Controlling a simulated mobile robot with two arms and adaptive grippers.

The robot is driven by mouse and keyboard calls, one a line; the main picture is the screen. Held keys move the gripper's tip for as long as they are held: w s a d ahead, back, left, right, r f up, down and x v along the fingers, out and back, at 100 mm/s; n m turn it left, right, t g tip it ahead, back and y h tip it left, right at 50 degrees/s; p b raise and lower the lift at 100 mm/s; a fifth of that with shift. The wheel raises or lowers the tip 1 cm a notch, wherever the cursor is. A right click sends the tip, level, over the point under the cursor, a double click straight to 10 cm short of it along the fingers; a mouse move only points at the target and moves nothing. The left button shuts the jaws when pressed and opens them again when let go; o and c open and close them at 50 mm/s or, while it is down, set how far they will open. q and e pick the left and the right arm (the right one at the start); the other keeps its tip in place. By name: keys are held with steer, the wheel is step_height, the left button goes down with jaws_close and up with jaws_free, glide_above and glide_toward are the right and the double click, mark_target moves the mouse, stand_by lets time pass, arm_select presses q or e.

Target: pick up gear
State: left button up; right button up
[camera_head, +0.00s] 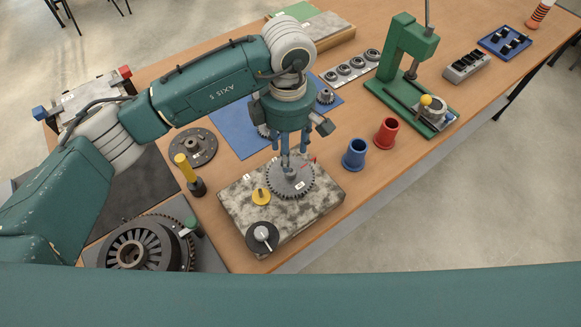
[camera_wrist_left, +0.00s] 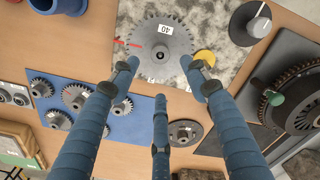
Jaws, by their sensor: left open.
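A large grey gear (camera_head: 291,180) with a white tag lies flat on a mottled stone plate (camera_head: 325,196). In the left wrist view the gear (camera_wrist_left: 172,45) has a raised centre hub and its tag appears to read 40. My left gripper (camera_head: 288,165) points down over the gear in the head view, and its fingers hide part of it. In the left wrist view my left gripper (camera_wrist_left: 165,68) has its blue fingers spread and nothing between them. Whether a fingertip touches the gear is unclear. My right gripper is not in view.
A yellow knob (camera_head: 261,196) and a black dial (camera_head: 262,237) sit on the plate. Several smaller gears (camera_wrist_left: 75,97) rest on a blue mat (camera_wrist_left: 140,127). Blue (camera_head: 355,154) and red (camera_head: 387,133) cups, a yellow-handled tool (camera_head: 185,167) and a green press (camera_head: 400,50) stand nearby.

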mark_target(291, 169)
arm_select(q)
steer(key=f+p, duration=0.1)
steer(key=f, duration=0.1)
steer(key=f+p, duration=0.1)
steer(key=f, duration=0.1)
steer(key=f+p, duration=0.1)
steer(key=f, duration=0.1)
steer(key=shift+s+d+f, duration=0.25)
steer(key=shift+s+f, duration=0.05)
steer(key=shift+f, duration=0.25)
steer(key=shift+w+f, duration=0.1)
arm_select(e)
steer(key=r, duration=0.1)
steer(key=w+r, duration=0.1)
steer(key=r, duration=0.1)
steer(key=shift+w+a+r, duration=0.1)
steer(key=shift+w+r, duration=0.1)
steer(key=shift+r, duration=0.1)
arm_select(q)
steer(key=shift+c, duration=1)
jaws_close()
steer(key=shift+w, duration=0.1)
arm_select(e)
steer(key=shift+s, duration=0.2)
